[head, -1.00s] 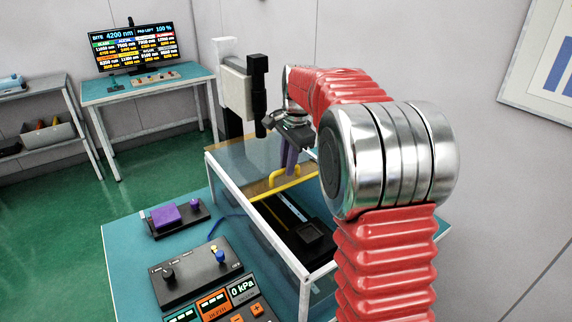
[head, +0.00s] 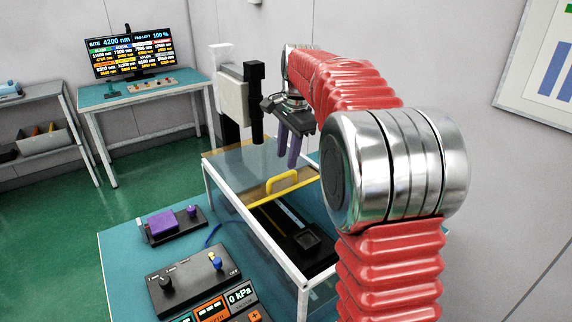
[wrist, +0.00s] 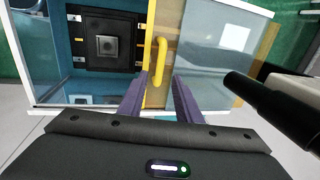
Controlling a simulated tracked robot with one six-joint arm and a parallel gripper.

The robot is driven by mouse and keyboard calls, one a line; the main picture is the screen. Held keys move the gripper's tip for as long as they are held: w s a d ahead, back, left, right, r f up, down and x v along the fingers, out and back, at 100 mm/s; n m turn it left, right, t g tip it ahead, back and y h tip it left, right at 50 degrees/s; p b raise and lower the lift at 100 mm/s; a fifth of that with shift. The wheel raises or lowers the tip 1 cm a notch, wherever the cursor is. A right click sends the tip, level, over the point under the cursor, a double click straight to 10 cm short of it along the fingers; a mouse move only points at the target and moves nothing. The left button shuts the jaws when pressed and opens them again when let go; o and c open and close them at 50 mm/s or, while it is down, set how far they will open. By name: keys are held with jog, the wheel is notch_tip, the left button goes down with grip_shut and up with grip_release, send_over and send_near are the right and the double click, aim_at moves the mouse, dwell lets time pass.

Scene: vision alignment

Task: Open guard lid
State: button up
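The guard is a clear box with white edges. Its clear lid (head: 240,166) covers the rear part of the top, and the front part is uncovered. A yellow handle (head: 281,181) stands up near the lid's yellow front edge. In the wrist view the handle (wrist: 159,62) is upright in the picture, beyond and between my fingertips. My gripper (head: 287,160) has two purple fingers, spread apart and empty, above and behind the handle. The fingers of my gripper (wrist: 158,84) also show apart in the wrist view, with no contact on the handle visible.
A black stage (head: 306,240) lies inside the box under the uncovered part. A black and white upright device (head: 254,100) stands close to the left of my gripper. A control panel (head: 195,275) and a purple block on a black base (head: 162,223) are on the teal table.

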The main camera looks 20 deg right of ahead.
notch_tip(320, 180, up, 8)
jog(key=s, duration=0.1)
jog(key=shift+s+d+f, duration=0.15)
jog(key=shift+s+f, duration=0.1)
dwell(0.4)
jog(key=s+a+f+n+t, duration=0.1)
jog(key=s+a+n, duration=0.35)
jog(key=s, duration=0.25)
jog(key=s+a+n+t, duration=0.1)
jog(key=s+a+n, duration=0.2)
jog(key=s+a, duration=0.3)
jog(key=s+a+f+n, duration=0.2)
jog(key=s+f+n, duration=0.2)
jog(key=s+f, duration=0.2)
jog(key=s+a+f+n+t, duration=0.1)
jog(key=s+f+n, duration=0.3)
jog(key=s, duration=0.7)
jog(key=shift+a+f, duration=0.5)
jog(key=shift+f, duration=0.35)
